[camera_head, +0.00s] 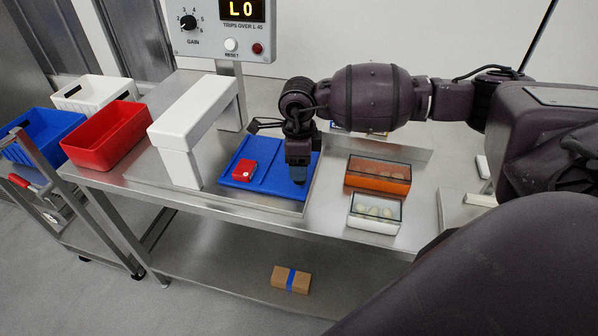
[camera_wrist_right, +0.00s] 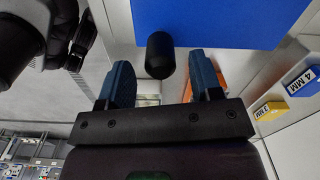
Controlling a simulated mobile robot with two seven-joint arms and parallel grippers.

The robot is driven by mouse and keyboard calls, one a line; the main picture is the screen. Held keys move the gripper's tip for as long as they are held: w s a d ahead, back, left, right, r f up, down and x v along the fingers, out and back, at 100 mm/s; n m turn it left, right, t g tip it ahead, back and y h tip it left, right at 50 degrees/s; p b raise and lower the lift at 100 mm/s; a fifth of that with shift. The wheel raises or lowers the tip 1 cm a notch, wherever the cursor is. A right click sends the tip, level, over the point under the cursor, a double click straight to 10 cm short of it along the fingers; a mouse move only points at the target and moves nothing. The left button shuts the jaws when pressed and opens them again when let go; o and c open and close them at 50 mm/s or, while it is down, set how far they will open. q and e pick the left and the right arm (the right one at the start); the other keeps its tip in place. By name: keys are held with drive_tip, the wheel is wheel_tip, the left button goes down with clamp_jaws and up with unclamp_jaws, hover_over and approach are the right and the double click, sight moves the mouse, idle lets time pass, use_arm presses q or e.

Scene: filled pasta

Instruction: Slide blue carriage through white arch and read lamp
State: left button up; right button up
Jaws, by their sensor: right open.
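The blue carriage (camera_head: 272,184) is a flat tray on the table, right of the white arch (camera_head: 181,163). A red packet (camera_head: 243,171) lies on it. The carriage also fills the top of the right wrist view (camera_wrist_right: 235,22). My right gripper (camera_head: 298,184) points down at the carriage's right front edge. In the wrist view its two blue fingers (camera_wrist_right: 161,75) are apart, with a black knob (camera_wrist_right: 160,55) between them near the tips; contact is not evident. The panel above shows "L0" on its display (camera_head: 242,10), and a small red round lamp or button (camera_head: 257,48) looks unlit. My left gripper is out of view.
White (camera_head: 92,91), blue (camera_head: 48,136) and red (camera_head: 107,137) bins stand at left. An orange box (camera_head: 377,178) and a white box (camera_head: 375,214) sit right of the carriage. "4 MM" (camera_wrist_right: 300,81) and yellow (camera_wrist_right: 268,111) pieces show at right. A brown block (camera_head: 280,278) lies on the lower shelf.

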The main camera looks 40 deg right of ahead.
drive_tip(key=shift+f, duration=1.65)
drive_tip(key=shift+c, duration=0.4)
clamp_jaws()
